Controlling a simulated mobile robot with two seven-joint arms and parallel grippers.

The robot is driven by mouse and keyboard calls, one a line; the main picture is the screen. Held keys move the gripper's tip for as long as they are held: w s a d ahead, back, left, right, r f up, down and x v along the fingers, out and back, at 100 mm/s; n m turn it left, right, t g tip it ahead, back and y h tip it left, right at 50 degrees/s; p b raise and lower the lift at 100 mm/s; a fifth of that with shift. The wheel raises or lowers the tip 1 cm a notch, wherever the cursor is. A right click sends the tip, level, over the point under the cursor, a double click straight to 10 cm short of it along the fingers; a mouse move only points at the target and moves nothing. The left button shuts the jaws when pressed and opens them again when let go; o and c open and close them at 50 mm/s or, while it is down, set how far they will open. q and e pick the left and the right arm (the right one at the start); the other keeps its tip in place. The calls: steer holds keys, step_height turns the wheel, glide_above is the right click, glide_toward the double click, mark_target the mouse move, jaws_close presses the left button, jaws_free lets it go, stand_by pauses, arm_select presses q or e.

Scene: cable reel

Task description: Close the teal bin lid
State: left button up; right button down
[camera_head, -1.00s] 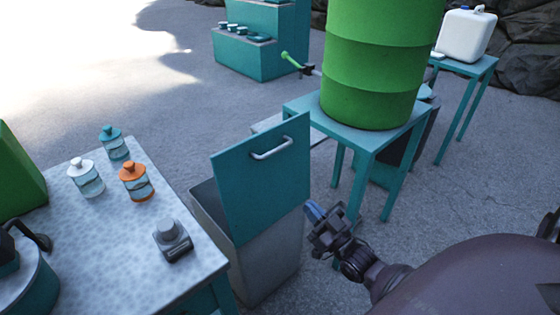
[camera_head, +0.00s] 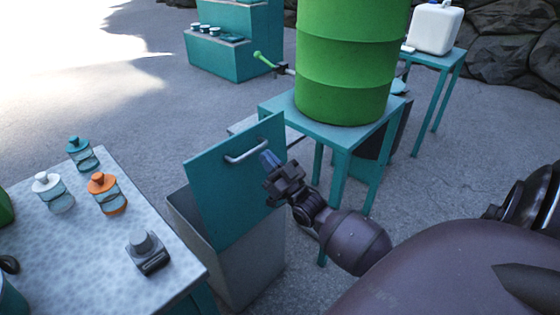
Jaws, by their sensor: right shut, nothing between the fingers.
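The teal bin lid (camera_head: 222,195) stands open, tilted up from the grey bin (camera_head: 245,270), with a silver bar handle (camera_head: 246,152) near its top. The bin's opening shows as a dark gap at the left of the lid. My right gripper (camera_head: 270,166) is shut and empty, its blue fingertips at the right edge of the lid, just below and right of the handle. I cannot tell whether it touches the lid. My left gripper is not in view.
A speckled table (camera_head: 85,240) stands left of the bin, with several lidded jars and a grey device (camera_head: 147,253). A teal table (camera_head: 330,133) with a green barrel (camera_head: 345,65) stands behind my right gripper. Open paved floor (camera_head: 130,120) lies behind the bin.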

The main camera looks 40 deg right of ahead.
steer(key=w, duration=0.1)
steer(key=w+f, duration=0.1)
steer(key=w, duration=0.1)
steer(key=shift+a+f, duration=0.1)
steer(key=shift+f, duration=0.05)
stand_by(0.3)
